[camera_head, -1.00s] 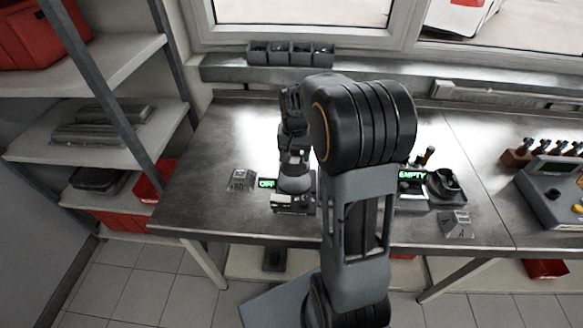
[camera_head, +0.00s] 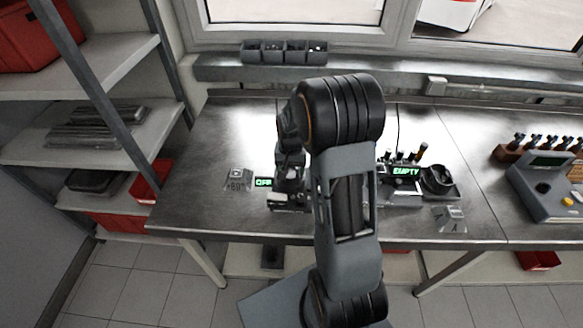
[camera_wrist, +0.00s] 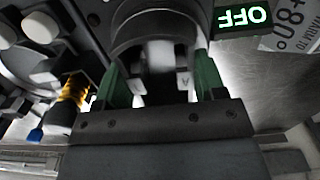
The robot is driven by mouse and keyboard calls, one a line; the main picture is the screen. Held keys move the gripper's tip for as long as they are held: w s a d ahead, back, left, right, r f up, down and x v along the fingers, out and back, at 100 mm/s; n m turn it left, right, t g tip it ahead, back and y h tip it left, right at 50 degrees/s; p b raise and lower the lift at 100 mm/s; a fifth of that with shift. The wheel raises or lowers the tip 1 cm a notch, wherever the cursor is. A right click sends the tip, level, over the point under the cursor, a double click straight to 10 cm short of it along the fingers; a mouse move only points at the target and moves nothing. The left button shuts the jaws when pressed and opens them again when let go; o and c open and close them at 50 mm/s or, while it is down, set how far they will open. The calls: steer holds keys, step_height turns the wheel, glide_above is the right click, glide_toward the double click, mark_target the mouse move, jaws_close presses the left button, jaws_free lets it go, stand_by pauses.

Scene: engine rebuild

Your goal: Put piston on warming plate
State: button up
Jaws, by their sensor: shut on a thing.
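The piston (camera_wrist: 155,28) is a dark, round, hollow part at the top centre of the wrist view. My gripper (camera_wrist: 158,78) is shut on it, with one green finger on each side. In the head view my arm covers much of the gripper and piston. The warming plate (camera_head: 288,201) is a low dark unit on the bench beside a green OFF display (camera_head: 263,183), which also shows in the wrist view (camera_wrist: 243,17). The piston is over or at the plate; I cannot tell whether they touch.
A +80° sign (camera_head: 238,180) stands left of the display. To the right are a unit showing EMPTY (camera_head: 406,171), a round dark holder (camera_head: 438,180) and another small sign (camera_head: 449,219). A control box (camera_head: 550,190) sits farther right. The bench's left part is bare.

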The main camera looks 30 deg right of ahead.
mark_target(291, 175)
steer(key=shift+f, duration=0.15)
steer(key=o, duration=1.2)
step_height(291, 175, up, 12)
steer(key=b, duration=0.1)
steer(key=s+a+r+n+t, duration=0.2)
steer(key=s+a+n, duration=0.1)
steer(key=s, duration=0.5)
steer(key=s+a+r+n+t, duration=0.2)
steer(key=s+a+r, duration=0.1)
steer(key=s+a, duration=0.3)
steer(key=shift+s+n+t, duration=0.3)
steer(key=shift+s+n, duration=0.1)
steer(key=shift+s, duration=0.8)
